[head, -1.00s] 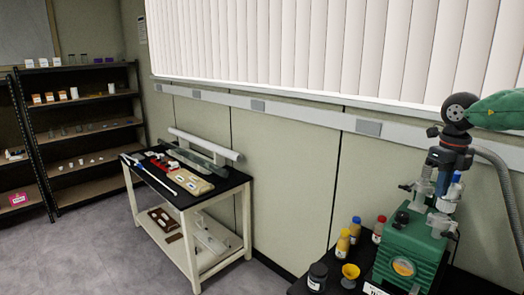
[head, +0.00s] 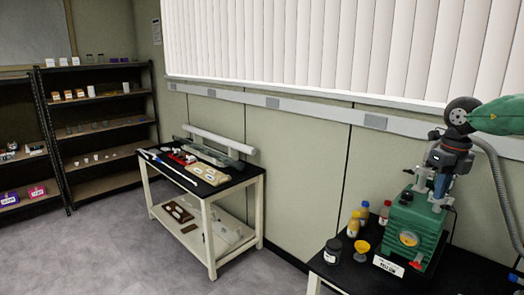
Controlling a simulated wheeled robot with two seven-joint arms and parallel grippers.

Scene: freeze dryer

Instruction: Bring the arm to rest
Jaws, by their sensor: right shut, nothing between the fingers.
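My right arm comes in from the right edge, with a green link and a dark round joint. My right gripper (head: 439,188) hangs from it, pointing down, in front of or over the top of the green machine (head: 407,242) on the black bench. Its fingers are small and overlap the machine's upper parts, so I cannot tell whether they touch it. The gripper is shut with nothing held. My left arm and gripper are not in view.
A grey hose (head: 497,180) runs at right. A cart (head: 231,180) and shelves (head: 112,184) stand left. The floor (head: 130,250) is clear at front left.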

